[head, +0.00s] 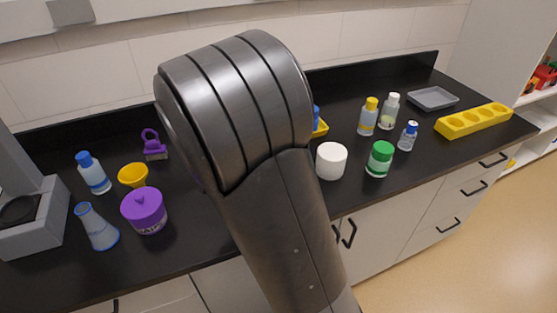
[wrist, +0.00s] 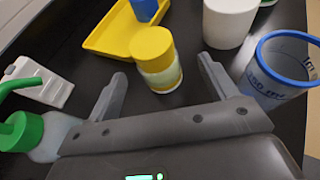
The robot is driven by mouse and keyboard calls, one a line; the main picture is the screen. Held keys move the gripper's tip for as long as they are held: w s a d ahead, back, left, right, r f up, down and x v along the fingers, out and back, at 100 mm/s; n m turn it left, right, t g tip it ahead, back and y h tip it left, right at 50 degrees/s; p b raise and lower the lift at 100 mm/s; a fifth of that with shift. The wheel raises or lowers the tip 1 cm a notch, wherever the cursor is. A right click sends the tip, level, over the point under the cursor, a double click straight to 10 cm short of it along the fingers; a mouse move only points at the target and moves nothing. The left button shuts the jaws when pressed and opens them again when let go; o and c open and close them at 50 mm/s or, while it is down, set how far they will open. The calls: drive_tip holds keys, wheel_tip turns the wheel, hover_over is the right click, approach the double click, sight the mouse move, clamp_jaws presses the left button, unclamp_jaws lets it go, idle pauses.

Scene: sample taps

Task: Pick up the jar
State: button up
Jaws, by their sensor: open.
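In the wrist view a small clear jar with a yellow lid (wrist: 156,58) stands upright on the black counter. It is between and just beyond the fingertips of my gripper (wrist: 163,72), which is open and empty. Neither finger appears to touch it. In the head view I cannot make out this jar; my arm hides the middle of the counter and my gripper. Other jar-like containers in the head view are a purple one (head: 145,211) at left, a white one (head: 331,161) right of my arm, and a green-lidded one (head: 380,159).
In the wrist view a yellow tray (wrist: 108,38) lies behind the jar, and a white container (wrist: 228,22) stands behind right. A blue-rimmed beaker (wrist: 275,85) is close to the right finger. A green-topped bottle (wrist: 42,135) and a white block (wrist: 38,82) are at left.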

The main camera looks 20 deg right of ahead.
drive_tip(key=x, duration=0.3)
drive_tip(key=shift+w+d, duration=0.15)
drive_tip(key=shift+w+r+x, duration=0.1)
drive_tip(key=shift+r+x, duration=0.05)
drive_tip(key=shift+x, duration=0.75)
drive_tip(key=shift+w+r+x, duration=0.15)
drive_tip(key=shift+x, duration=0.75)
drive_tip(key=shift+w+r+x, duration=0.1)
drive_tip(key=shift+r+x, duration=0.05)
drive_tip(key=shift+x, duration=0.75)
drive_tip(key=c, duration=1.4)
